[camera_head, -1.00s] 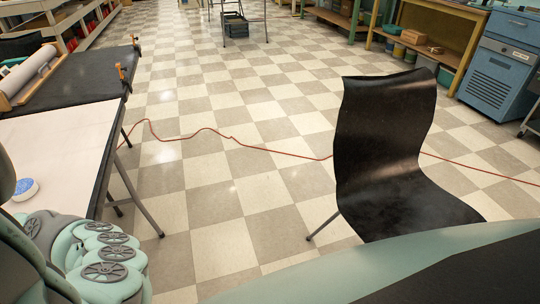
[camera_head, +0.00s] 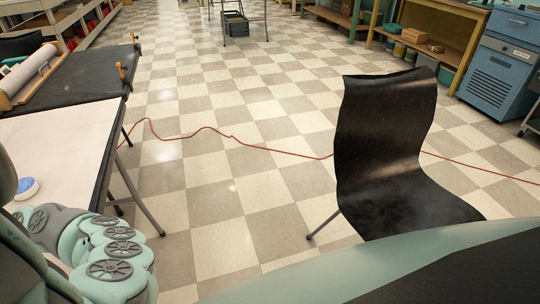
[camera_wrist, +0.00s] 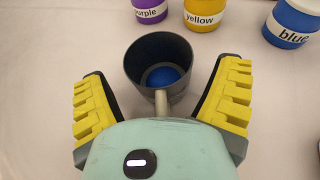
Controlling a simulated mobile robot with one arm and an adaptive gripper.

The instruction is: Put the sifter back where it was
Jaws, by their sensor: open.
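The sifter (camera_wrist: 176,52) appears to be the dark grey cup with a pale handle in the wrist view. It stands on the pale table surface with its mouth facing up, and blue shows inside it. My gripper (camera_wrist: 163,82) is open, with one yellow-padded finger on each side of the cup and handle. A gap shows between each finger and the cup. The handle's near end is hidden behind my gripper's body. In the head view my arm covers the near left table corner, and neither the fingers nor the sifter can be made out.
Jars labelled purple (camera_wrist: 149,10), yellow (camera_wrist: 199,16) and blue (camera_wrist: 290,24) stand beyond the cup. A round blue-and-white item (camera_head: 26,188) sits on the table (camera_head: 75,140). A black chair (camera_head: 385,150) stands right of the table, with a red cable (camera_head: 265,149) across the floor.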

